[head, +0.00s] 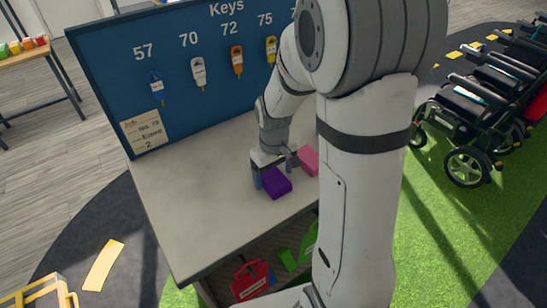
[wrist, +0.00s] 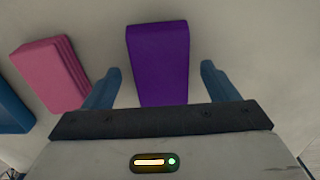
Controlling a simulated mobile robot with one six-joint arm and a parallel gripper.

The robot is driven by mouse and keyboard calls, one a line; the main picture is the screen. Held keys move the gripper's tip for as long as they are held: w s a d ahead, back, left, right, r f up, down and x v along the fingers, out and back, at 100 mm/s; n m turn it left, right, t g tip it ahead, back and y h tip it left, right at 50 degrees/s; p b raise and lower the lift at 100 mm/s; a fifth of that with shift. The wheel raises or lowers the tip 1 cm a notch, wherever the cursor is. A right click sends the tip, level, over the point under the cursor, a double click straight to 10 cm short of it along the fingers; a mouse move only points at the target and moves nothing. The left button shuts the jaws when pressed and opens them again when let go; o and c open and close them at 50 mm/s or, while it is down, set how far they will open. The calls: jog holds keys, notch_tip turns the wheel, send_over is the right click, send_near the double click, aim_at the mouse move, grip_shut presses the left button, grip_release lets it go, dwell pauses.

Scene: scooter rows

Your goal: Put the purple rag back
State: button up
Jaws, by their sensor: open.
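The purple rag (head: 275,182) is a folded block lying on the light counter top, and it also shows in the wrist view (wrist: 158,62). My gripper (head: 270,177) is low over the counter at the rag. In the wrist view my gripper (wrist: 160,85) has its two blue fingers apart, one to each side of the rag's near part, with gaps between them and the rag. The rag's near end is hidden behind the gripper body. I cannot tell whether the fingers touch the counter.
A pink folded rag (wrist: 52,73) lies left of the purple one, and a blue one (wrist: 10,108) lies beyond it. A blue key board (head: 110,60) stands behind the counter (head: 190,215). Red (head: 251,280) and green items sit on a shelf below. The counter's left part is clear.

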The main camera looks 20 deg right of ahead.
aim_at(274, 177)
notch_tip(274, 177, up, 10)
jog(key=s+r+m+t, duration=0.3)
jog(key=s+r, duration=0.1)
jog(key=s, duration=1)
jog(key=shift+r+m, duration=0.3)
jog(key=shift+r, duration=0.1)
